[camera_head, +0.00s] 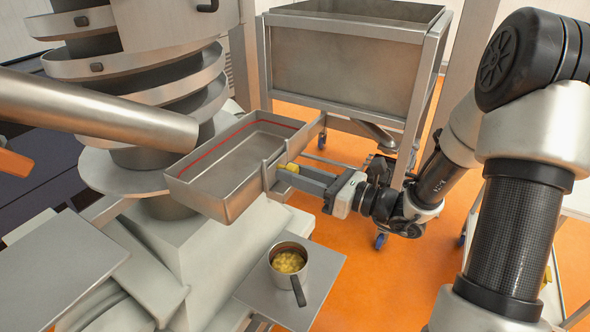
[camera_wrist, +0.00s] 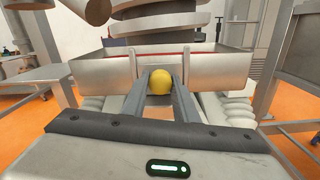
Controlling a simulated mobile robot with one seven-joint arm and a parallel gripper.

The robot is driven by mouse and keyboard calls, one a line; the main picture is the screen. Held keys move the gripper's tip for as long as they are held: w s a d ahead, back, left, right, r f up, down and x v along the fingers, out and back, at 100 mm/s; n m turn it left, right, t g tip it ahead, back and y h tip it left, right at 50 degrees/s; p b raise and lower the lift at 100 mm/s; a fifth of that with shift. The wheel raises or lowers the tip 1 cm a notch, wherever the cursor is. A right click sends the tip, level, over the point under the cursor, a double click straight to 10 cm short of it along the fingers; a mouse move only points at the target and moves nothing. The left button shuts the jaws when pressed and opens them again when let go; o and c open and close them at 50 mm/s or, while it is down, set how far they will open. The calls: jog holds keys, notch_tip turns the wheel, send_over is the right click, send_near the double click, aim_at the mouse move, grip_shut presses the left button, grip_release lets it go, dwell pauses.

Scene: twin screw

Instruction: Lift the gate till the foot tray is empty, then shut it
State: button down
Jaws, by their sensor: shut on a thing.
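The foot tray (camera_head: 205,192) is a shallow metal box with a red line around its inside wall, below the spiral column. Its visible floor looks bare; the near corner is partly hidden by the wall. The gate (camera_wrist: 158,63) sits between two upright guides in the tray's side wall, and I cannot tell whether it is raised. Its yellow knob (camera_head: 291,168) also shows in the wrist view (camera_wrist: 159,82). My gripper (camera_head: 287,171) reaches in from the right, shut on this knob, with one finger on each side.
A metal mug (camera_head: 305,275) with yellow pieces inside stands on a small plate (camera_head: 325,262) below the tray. A metal pipe (camera_head: 100,108) slopes down at left. A large wheeled bin (camera_head: 340,75) stands behind my arm. Orange floor (camera_head: 365,290) is open at lower right.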

jog(key=shift+s+f, duration=0.1)
jog(key=shift+f, duration=0.2)
jog(key=c, duration=1.4)
grip_release()
jog(key=shift+r, duration=0.1)
jog(key=p+v, duration=0.2)
jog(key=v, duration=1.5)
jog(key=shift+d, duration=0.25)
jog(key=shift+r, duration=0.1)
